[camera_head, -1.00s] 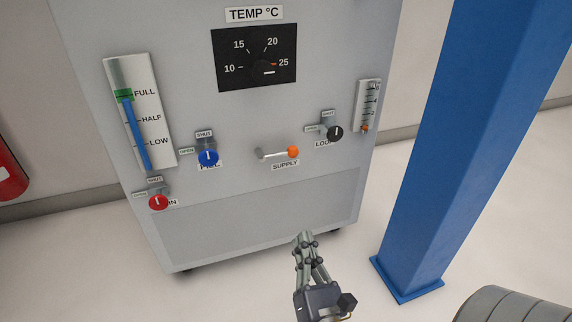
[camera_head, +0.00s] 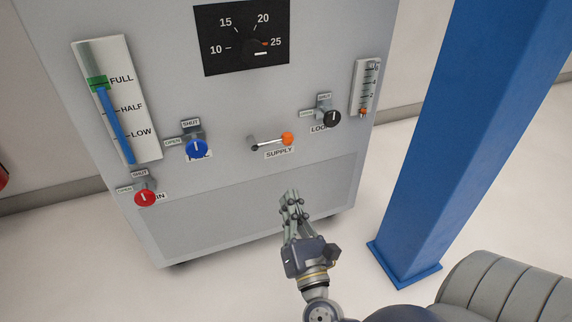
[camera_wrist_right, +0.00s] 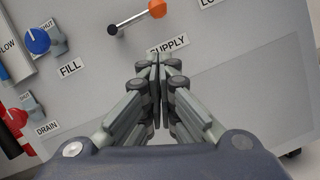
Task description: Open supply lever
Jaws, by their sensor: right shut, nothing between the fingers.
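The supply lever (camera_head: 270,142) is a thin metal rod with an orange ball end (camera_head: 288,138), above the SUPPLY label (camera_head: 279,153) on the grey cabinet. The rod points to the right, nearly level. My right gripper (camera_head: 289,195) is shut and empty, below the lever and in front of the lower panel. In the right wrist view the closed fingers (camera_wrist_right: 155,58) point toward the SUPPLY label (camera_wrist_right: 168,46), and the orange end (camera_wrist_right: 157,9) is at the top edge. The fingers look apart from the lever. My left gripper is not in view.
A blue FILL knob (camera_head: 196,148), a red DRAIN knob (camera_head: 145,198) and a black knob (camera_head: 332,118) surround the lever. A level gauge (camera_head: 115,100) is at left and a small gauge (camera_head: 365,88) at right. A blue pillar (camera_head: 450,140) stands to the right of the cabinet.

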